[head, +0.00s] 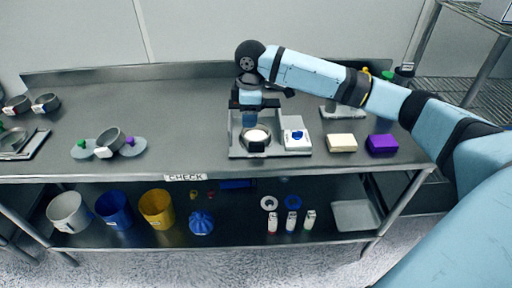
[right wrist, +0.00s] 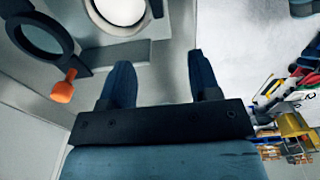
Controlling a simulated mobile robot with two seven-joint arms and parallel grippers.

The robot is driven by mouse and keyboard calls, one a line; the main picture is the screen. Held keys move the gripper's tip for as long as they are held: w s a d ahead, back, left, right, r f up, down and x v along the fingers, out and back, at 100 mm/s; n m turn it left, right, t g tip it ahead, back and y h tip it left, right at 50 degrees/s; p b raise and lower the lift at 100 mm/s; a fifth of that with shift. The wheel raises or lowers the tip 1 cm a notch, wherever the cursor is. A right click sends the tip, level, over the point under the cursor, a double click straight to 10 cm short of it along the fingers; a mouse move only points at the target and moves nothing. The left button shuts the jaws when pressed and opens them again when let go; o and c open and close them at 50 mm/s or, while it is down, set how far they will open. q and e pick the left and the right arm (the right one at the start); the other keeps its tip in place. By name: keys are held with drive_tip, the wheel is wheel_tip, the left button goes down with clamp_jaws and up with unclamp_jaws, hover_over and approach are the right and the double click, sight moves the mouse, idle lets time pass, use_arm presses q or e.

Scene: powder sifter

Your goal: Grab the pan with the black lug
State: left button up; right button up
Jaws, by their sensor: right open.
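A round pan (head: 257,132) with white contents sits in the grey tray-like stand (head: 236,152) on the bench. A black lug (head: 257,147) is on its front side. My right gripper (head: 251,119) is open, pointing down just above and behind the pan's left part. In the right wrist view, the two dark fingers (right wrist: 162,78) are apart with nothing between them. A round rim with white inside (right wrist: 120,14), apparently the pan, lies beyond the fingertips, with a small dark block (right wrist: 157,8) at its right. My left gripper is out of view.
A white box with a blue knob (head: 295,136) stands right of the pan. Cream (head: 342,143) and purple (head: 382,144) blocks lie further right. Another grey pan (head: 109,139) stands left. An orange-knobbed dark ring (right wrist: 40,38) is near my gripper.

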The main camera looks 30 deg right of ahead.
drive_tip(key=d+r, duration=0.2)
hover_over(256, 142)
wheel_tip(256, 142, down, 8)
drive_tip(key=shift+w+a+f+b, duration=0.1)
drive_tip(key=shift+b, duration=0.2)
wheel_tip(256, 142, down, 6)
drive_tip(key=shift+r, duration=0.15)
drive_tip(key=c, duration=1.1)
drive_tip(key=shift+o, duration=0.2)
